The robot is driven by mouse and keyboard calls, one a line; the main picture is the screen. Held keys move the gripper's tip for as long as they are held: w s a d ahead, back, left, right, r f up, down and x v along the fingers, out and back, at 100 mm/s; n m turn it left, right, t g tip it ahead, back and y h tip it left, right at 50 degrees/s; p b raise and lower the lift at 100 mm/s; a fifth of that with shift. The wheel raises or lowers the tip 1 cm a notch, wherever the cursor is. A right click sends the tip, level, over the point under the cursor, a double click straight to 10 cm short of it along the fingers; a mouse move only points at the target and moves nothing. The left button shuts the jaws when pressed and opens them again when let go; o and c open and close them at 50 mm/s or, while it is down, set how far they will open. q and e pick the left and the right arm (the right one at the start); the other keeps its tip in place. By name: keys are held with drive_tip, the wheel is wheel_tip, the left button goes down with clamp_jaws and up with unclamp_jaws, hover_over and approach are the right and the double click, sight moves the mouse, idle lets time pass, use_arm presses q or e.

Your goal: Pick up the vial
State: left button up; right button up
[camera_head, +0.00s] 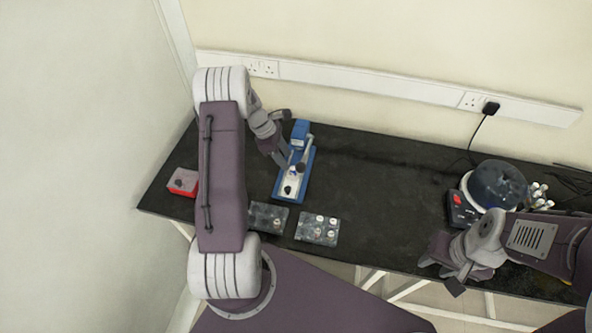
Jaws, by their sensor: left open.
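Small vials with pale caps sit in the right-hand dark rack (302,234) near the front edge of the table; one vial (319,218) shows there. A second dark rack (283,224) stands just left of it, partly behind my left arm, and its contents are hard to make out. I cannot tell which vial is meant. My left gripper (288,137) is open beside the blue device, further back than the racks, and appears empty. My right gripper (438,277) is at the table's front edge on the right, its fingers apart, far from the racks.
A blue and white lever device (302,170) stands behind the racks. A red box (183,182) lies at the left edge. A round dark-topped machine (497,184) with a red switch and several white-capped items (540,195) stand at right. The middle of the black table (385,190) is clear.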

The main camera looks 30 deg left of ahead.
sight(292, 168)
use_arm(q)
drive_tip(key=shift+w+d+f, duration=0.15)
drive_tip(key=shift+w+f, duration=0.05)
drive_tip(key=x, duration=0.3)
drive_tip(key=shift+s+d+f+p, duration=0.3)
drive_tip(key=shift+s+p, duration=0.05)
drive_tip(key=shift+p, duration=0.05)
drive_tip(key=shift+d+f, duration=0.1)
drive_tip(key=shift+f, duration=0.2)
drive_tip(key=shift+w+f, duration=0.15)
drive_tip(key=shift+w, duration=0.15)
drive_tip(key=shift+s, duration=0.1)
clamp_jaws()
